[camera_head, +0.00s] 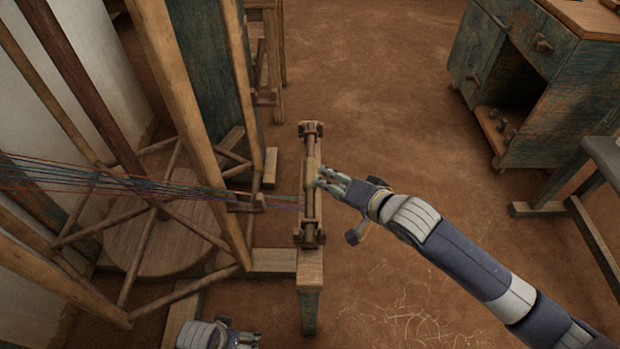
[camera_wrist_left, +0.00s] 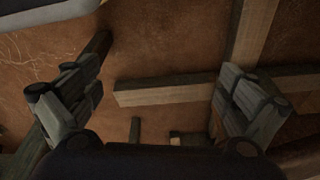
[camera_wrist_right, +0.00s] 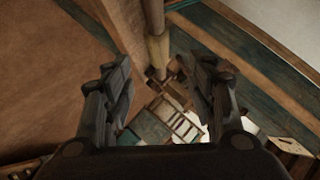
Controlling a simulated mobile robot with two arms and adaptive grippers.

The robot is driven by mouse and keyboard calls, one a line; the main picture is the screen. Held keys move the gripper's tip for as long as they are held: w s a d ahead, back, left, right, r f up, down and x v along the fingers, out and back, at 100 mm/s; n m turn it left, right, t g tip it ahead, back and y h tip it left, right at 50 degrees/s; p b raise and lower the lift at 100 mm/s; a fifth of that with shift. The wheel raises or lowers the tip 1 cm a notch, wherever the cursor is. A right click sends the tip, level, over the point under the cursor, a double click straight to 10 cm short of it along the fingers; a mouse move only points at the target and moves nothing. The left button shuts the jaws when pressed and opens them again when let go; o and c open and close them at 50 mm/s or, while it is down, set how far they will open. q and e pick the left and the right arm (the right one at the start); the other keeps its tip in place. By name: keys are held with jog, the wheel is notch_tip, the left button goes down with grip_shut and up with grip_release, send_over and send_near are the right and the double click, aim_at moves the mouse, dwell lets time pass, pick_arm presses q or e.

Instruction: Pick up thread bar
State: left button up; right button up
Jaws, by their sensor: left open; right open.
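The thread bar (camera_head: 312,172), a slim wooden bar with a paler middle, lies lengthwise on a narrow wooden stand (camera_head: 310,271). My right gripper (camera_head: 329,179) is open just to the right of the bar, with its fingertips close to it; whether they touch cannot be told. In the right wrist view, the open fingers (camera_wrist_right: 162,88) have a round wooden bar (camera_wrist_right: 157,48) beyond them, which looks like the thread bar. My left gripper (camera_head: 246,339) is at the bottom edge, left of the stand. Its fingers stand wide open and empty in the left wrist view (camera_wrist_left: 158,92).
Coloured threads (camera_head: 110,181) stretch from the left toward the stand. A wooden reel frame (camera_head: 150,240) and tall posts crowd the left side. A worn green cabinet (camera_head: 560,95) stands at the upper right. Brown floor (camera_head: 400,100) between the stand and cabinet is clear.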

aim_at(314, 174)
jog(key=b+x, duration=0.1)
jog(key=x, duration=0.3)
jog(key=shift+w+f, duration=0.15)
jog(key=shift+w, duration=0.05)
jog(key=shift+b+x, duration=0.75)
jog(key=shift+x, duration=1.55)
jog(key=shift+w+a+f, duration=0.25)
jog(key=shift+f, duration=0.05)
pick_arm(q)
jog(key=w+v, duration=0.2)
jog(key=v, duration=0.7)
jog(key=shift+w+r+t, duration=0.3)
jog(key=shift+w+r, duration=0.05)
jog(key=shift+r, duration=0.3)
pick_arm(e)
grip_shut()
